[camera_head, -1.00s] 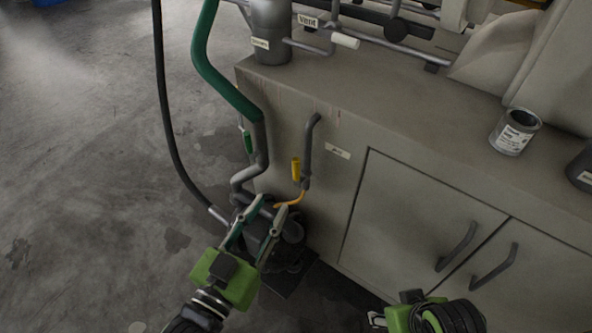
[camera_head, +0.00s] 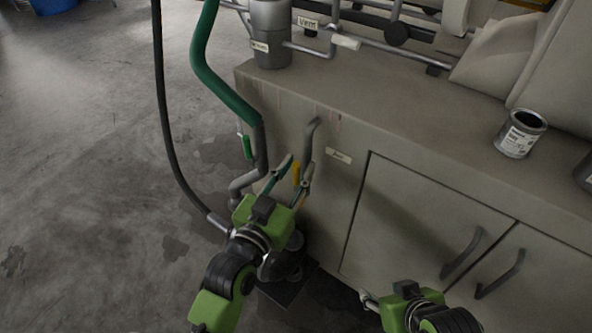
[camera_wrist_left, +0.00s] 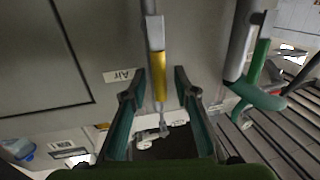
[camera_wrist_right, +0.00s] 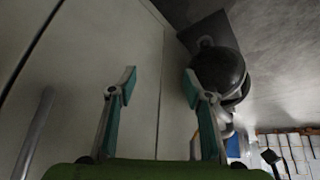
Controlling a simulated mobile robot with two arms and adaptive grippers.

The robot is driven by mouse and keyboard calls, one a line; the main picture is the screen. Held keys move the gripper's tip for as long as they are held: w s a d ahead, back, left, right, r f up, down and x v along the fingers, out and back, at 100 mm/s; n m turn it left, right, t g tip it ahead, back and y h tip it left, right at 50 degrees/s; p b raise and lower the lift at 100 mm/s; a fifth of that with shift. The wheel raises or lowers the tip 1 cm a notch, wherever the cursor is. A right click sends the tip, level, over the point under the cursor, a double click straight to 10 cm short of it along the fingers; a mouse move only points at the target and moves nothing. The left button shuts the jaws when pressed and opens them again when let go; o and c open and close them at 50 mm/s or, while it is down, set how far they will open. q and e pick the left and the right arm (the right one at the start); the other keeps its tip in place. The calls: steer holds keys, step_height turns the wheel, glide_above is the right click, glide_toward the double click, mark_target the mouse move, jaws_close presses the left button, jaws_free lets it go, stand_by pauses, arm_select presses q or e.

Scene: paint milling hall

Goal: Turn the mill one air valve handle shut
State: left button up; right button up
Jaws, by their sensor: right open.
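The yellow air valve handle (camera_head: 296,174) hangs along a grey pipe on the cabinet front, left of a small label. The left wrist view shows the yellow handle (camera_wrist_left: 160,77) next to the "Air" label (camera_wrist_left: 118,75). My left gripper (camera_head: 298,164) is open, with one finger on each side of the handle. In its wrist view there are gaps between the handle and both fingers (camera_wrist_left: 159,75). My right gripper (camera_wrist_right: 160,77) is open and empty, low in front of the cabinet doors.
A green-handled valve (camera_head: 247,146) sits on the pipe left of the yellow handle. A black hose (camera_head: 165,120) hangs further left. The cabinet (camera_head: 400,200) has two door handles. A paint can (camera_head: 520,135) stands on its top. Open floor lies left.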

arm_select(q)
jaws_close()
